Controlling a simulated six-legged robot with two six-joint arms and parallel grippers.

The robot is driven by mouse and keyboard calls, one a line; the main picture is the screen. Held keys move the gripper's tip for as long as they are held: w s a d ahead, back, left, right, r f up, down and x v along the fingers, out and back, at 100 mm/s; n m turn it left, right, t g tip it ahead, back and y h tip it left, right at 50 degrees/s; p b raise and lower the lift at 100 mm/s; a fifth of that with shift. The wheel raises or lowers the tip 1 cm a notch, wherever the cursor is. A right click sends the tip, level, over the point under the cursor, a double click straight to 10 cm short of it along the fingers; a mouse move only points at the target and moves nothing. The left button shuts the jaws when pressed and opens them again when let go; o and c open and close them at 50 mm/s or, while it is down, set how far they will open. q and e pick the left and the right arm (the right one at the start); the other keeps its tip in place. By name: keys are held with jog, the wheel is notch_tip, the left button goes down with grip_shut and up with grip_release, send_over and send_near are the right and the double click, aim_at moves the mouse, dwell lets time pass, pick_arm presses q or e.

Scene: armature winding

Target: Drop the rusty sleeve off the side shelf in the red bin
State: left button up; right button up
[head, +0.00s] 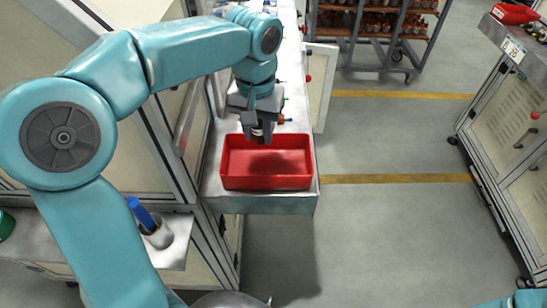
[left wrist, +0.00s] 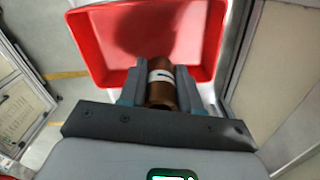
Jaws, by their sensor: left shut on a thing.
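The red bin (head: 267,181) stands at the near end of a metal bench in the head view, and its inside looks empty except for a shadow. My left gripper (head: 258,136) is above the bin's back edge, pointing down. In the left wrist view my left gripper (left wrist: 160,85) is shut on the rusty sleeve (left wrist: 161,94), a brown cylinder with a pale band. The red bin (left wrist: 88,50) shows beyond the sleeve there. The sleeve is mostly hidden by the gripper in the head view. My right gripper is not in view.
A side shelf (head: 178,246) at lower left holds a grey cup with a blue-handled tool (head: 142,212). A machine cabinet with glass panels stands left of the bench. A rack of parts (head: 372,25) is at the back. Open floor (head: 395,220) lies to the right.

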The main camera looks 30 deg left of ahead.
pick_arm(q)
jog(key=b, duration=0.4)
send_over(260, 167)
notch_tip(260, 167, down, 5)
jog(key=shift+d+f, duration=0.1)
jog(key=shift+d, duration=0.05)
jog(key=shift+s+a+f+b, duration=0.1)
jog(key=shift+a+f+b, duration=0.15)
jog(key=shift+f+b, duration=0.3)
jog(key=shift+d+r, duration=0.15)
jog(key=o, duration=1.1)
notch_tip(260, 167, up, 16)
jog(key=p, duration=0.3)
jog(key=shift+r, duration=0.2)
